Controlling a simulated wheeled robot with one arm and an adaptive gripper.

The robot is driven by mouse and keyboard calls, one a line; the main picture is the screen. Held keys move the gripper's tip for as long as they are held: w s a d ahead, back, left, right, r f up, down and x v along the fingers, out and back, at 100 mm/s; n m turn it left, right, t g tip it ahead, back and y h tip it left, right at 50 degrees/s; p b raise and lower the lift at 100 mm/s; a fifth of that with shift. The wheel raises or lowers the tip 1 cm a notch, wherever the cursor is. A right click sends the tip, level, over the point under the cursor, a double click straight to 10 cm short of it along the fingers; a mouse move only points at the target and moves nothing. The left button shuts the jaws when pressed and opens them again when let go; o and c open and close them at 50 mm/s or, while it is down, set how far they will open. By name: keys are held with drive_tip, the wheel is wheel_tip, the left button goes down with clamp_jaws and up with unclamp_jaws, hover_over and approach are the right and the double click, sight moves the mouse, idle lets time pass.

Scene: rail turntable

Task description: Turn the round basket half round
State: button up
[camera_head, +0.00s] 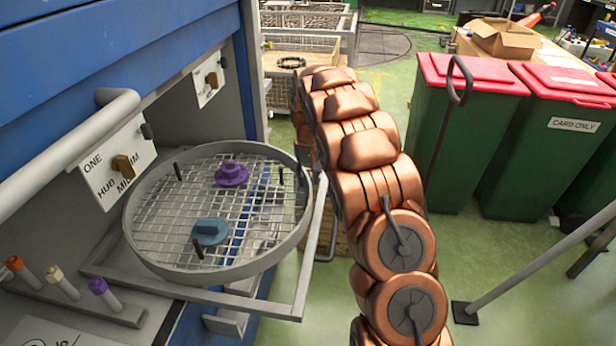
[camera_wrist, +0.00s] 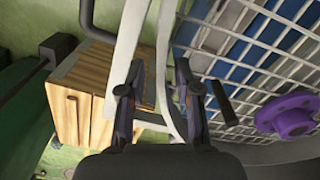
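The round basket (camera_head: 135,250) is a grey ring with a wire mesh floor, on a light frame (camera_head: 285,310) at the blue cabinet. Purple hub (camera_head: 232,175) sits toward the mesh's back, a blue block (camera_head: 210,232) toward its front; black pegs stand near the rim. In the wrist view, my gripper (camera_wrist: 158,85) is open, its two fingers on either side of the basket's pale curved rim (camera_wrist: 166,70), with gaps showing. The purple hub (camera_wrist: 290,115) shows at right. My arm hides the gripper in the head view.
A label plate (camera_head: 118,165) and grey tube (camera_head: 70,140) stand at the basket's left. Capped tubes (camera_head: 60,283) stand in a front-left rack. Green bins with red lids (camera_head: 465,130) are at right. A wooden box (camera_wrist: 80,110) is close below my gripper.

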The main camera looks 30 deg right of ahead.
clamp_jaws()
idle(0.5)
drive_tip(key=shift+w, duration=0.1)
